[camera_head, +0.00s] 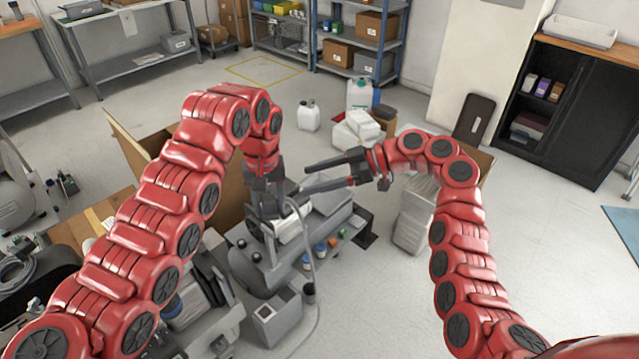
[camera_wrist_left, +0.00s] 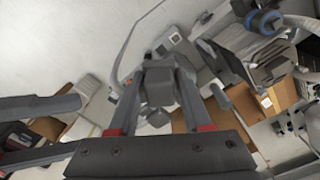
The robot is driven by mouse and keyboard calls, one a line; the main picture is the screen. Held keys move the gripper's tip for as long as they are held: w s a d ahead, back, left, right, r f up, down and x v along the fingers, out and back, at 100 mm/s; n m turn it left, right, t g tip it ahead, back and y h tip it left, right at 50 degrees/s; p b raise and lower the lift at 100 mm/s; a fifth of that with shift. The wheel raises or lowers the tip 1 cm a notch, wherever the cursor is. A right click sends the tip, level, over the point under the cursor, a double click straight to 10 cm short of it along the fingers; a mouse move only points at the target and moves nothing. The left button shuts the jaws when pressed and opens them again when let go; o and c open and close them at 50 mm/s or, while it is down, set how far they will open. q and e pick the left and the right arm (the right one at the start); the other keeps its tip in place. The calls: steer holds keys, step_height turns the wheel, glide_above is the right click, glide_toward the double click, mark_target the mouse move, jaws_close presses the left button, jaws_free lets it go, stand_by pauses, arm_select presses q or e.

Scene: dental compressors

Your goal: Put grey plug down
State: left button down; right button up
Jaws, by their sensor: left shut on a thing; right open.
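My left gripper (camera_head: 266,205) points down over the grey compressor (camera_head: 335,222) in the middle of the head view. In the left wrist view the left gripper (camera_wrist_left: 160,95) is shut on the grey plug (camera_wrist_left: 158,86), a blocky grey piece between its two fingers. In the head view the plug is mostly hidden by the fingers, and I cannot tell whether it touches anything below. My right gripper (camera_head: 306,177) is open and empty, its fingers pointing left, just right of the left gripper and above the compressor.
A pale hose (camera_head: 311,250) curves down beside the left gripper. Small coloured caps (camera_head: 320,248) sit along the compressor's front. An open cardboard box (camera_head: 205,190) stands behind the left arm. White jugs (camera_head: 309,116) stand on the floor behind.

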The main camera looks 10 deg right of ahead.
mark_target(269, 205)
steer(key=shift+n+g, duration=0.9)
steer(key=a+f, duration=0.1)
steer(key=a, duration=0.2)
steer(key=s+a+f, duration=0.1)
steer(key=a, duration=0.3)
steer(key=s+a+f, duration=0.1)
steer(key=a, duration=0.3)
steer(key=shift+s+f, duration=0.2)
steer(key=shift+f, duration=0.2)
jaws_close()
arm_select(q)
steer(key=shift+c, duration=1.3)
jaws_free()
